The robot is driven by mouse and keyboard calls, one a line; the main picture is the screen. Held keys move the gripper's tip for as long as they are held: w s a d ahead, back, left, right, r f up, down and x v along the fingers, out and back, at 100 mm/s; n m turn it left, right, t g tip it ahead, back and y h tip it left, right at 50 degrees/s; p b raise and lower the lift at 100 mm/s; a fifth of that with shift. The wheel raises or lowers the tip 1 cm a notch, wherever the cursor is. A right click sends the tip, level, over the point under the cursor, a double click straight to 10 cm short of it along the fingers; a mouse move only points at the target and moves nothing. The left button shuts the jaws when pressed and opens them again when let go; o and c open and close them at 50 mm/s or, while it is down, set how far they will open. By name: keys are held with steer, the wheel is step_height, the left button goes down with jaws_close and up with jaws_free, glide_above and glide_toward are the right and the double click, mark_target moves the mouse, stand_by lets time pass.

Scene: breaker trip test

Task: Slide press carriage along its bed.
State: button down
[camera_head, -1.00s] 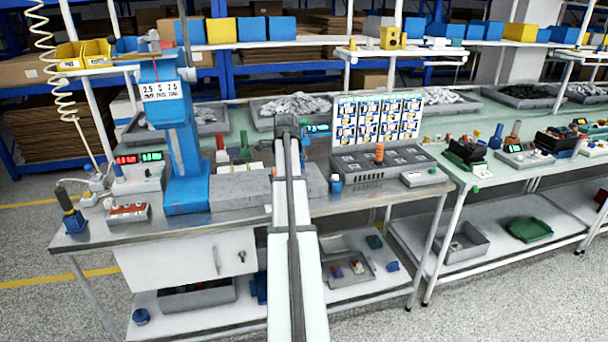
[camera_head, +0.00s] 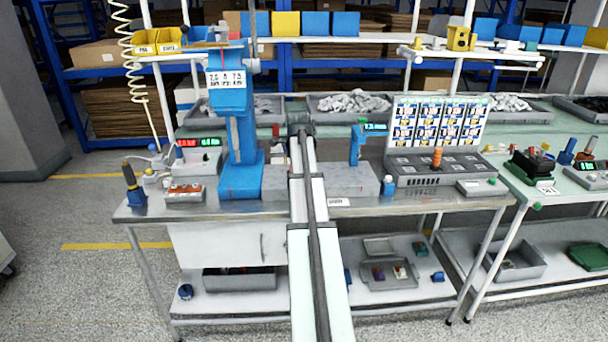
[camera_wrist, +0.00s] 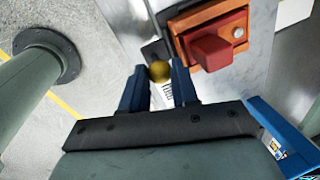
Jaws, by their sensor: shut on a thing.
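The blue press (camera_head: 238,130) stands at the left of the bench, at the left end of a long grey bed (camera_head: 348,180). My gripper (camera_head: 300,132) is over the middle of the bed, right of the press column, and my arm hides that part. The press carriage is not clearly seen in the head view. In the wrist view, the two blue fingers of my gripper (camera_wrist: 159,88) are shut around a brass-coloured ball knob (camera_wrist: 159,71). An orange fixture with a red block (camera_wrist: 212,48) lies just right of the knob; I cannot tell whether it belongs to the carriage.
A blue gauge with a lit display (camera_head: 358,142) stands behind the bed at right. A grey panel unit (camera_head: 430,168) with an orange knob stands further right. A control box (camera_head: 184,193) and a dark-handled blue tool (camera_head: 134,190) are at the left bench end.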

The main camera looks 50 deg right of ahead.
steer(key=c, duration=0.9)
jaws_free()
steer(key=shift+o, duration=0.2)
steer(key=shift+r, duration=0.1)
step_height(320, 180, up, 13)
steer(key=s+a, duration=0.1)
steer(key=a, duration=0.1)
steer(key=shift+s+r, duration=0.2)
steer(key=shift+s, duration=0.05)
steer(key=shift+a, duration=0.1)
